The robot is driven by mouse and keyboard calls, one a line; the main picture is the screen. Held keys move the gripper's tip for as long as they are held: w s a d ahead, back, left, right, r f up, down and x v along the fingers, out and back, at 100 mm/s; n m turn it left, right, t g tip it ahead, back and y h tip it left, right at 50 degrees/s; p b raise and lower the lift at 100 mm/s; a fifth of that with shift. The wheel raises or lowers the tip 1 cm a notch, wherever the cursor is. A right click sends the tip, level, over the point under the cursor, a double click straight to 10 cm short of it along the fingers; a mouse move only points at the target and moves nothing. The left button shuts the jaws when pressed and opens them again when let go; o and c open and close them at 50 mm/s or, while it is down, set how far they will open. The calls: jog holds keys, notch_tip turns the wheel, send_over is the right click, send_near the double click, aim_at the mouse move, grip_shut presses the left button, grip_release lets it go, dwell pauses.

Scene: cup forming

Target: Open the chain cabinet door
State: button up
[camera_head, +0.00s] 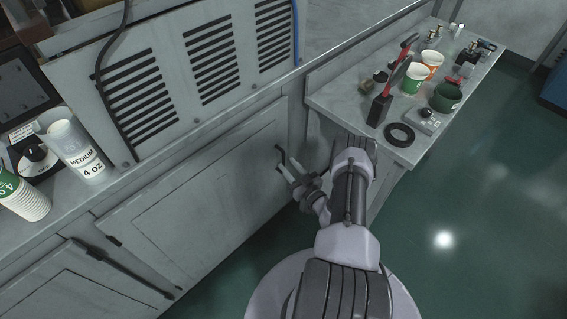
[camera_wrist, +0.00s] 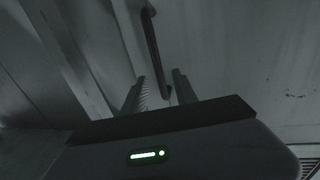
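The closed grey cabinet door (camera_head: 195,205) is below the counter in the head view. Its dark bar handle (camera_head: 279,152) is near the door's right side. In the wrist view the handle (camera_wrist: 154,48) runs from the top edge down toward the gap between my fingers. My gripper (camera_head: 284,164) is at the handle, with its fingers pointing at the door. In the wrist view my gripper (camera_wrist: 160,82) has its two fingers apart. The handle's lower end shows between them. I cannot tell whether either finger touches it.
Another cabinet door (camera_head: 70,290) with a long dark bar is at the lower left. A side bench (camera_head: 345,85) at the right carries cups, tools and a black ring (camera_head: 399,133). Stacked cups (camera_head: 80,150) stand on the left counter. The green floor (camera_head: 470,200) is clear at the right.

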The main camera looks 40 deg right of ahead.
aim_at(284, 161)
jog(key=shift+w+d+b, duration=0.2)
jog(key=shift+w+b, duration=0.2)
jog(key=shift+w, duration=1.55)
grip_shut()
